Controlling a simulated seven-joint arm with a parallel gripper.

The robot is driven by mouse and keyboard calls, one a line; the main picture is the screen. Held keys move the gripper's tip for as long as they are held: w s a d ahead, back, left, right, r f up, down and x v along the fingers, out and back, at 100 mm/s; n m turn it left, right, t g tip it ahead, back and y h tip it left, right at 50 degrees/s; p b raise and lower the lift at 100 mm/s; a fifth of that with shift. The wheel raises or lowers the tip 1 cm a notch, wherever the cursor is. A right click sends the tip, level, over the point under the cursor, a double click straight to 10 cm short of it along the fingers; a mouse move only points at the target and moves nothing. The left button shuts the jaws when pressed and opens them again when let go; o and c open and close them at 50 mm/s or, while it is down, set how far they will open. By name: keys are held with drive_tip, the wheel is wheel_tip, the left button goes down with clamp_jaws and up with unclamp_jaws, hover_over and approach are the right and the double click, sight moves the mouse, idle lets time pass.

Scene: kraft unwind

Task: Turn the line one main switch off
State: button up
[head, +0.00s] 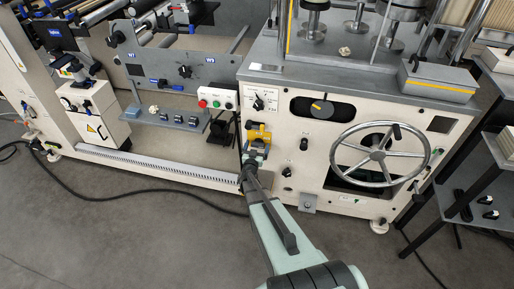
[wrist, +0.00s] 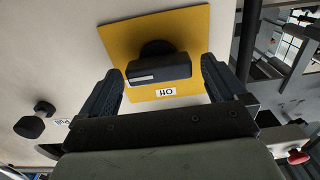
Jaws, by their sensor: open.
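A black rotary switch handle (wrist: 160,68) sits on a yellow plate (wrist: 190,30) in the wrist view. It lies roughly level in the picture, with a pale mark on its left part. An "Off" label (wrist: 166,92) shows upside down on the plate beside the handle. My gripper (wrist: 160,76) is open, with one dark finger to each side of the handle and visible gaps to it. In the head view the yellow plate (head: 259,131) is on the cream machine front, and my gripper (head: 252,158) is right at it, hiding most of the switch. No line number is readable.
A green and red button box (head: 216,98) is left of the plate. A selector dial (head: 259,103) is above it. A large handwheel (head: 379,155) stands out at right. A black knob (wrist: 36,120) shows left in the wrist view. Open floor lies in front.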

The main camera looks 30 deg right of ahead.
drive_tip(key=shift+c, duration=0.5)
drive_tip(key=c, duration=1)
drive_tip(key=shift+o, duration=0.2)
drive_tip(key=n, duration=0.4)
drive_tip(key=shift+w+a+n, duration=0.1)
drive_tip(key=shift+n, duration=0.3)
drive_tip(key=n, duration=0.4)
drive_tip(key=shift+a+n, duration=0.1)
drive_tip(key=shift+n, duration=0.2)
drive_tip(key=n, duration=0.4)
drive_tip(key=shift+w+f, duration=0.1)
drive_tip(key=shift+f, duration=0.05)
drive_tip(key=shift+f+n, duration=0.1)
drive_tip(key=shift+n, duration=2.2)
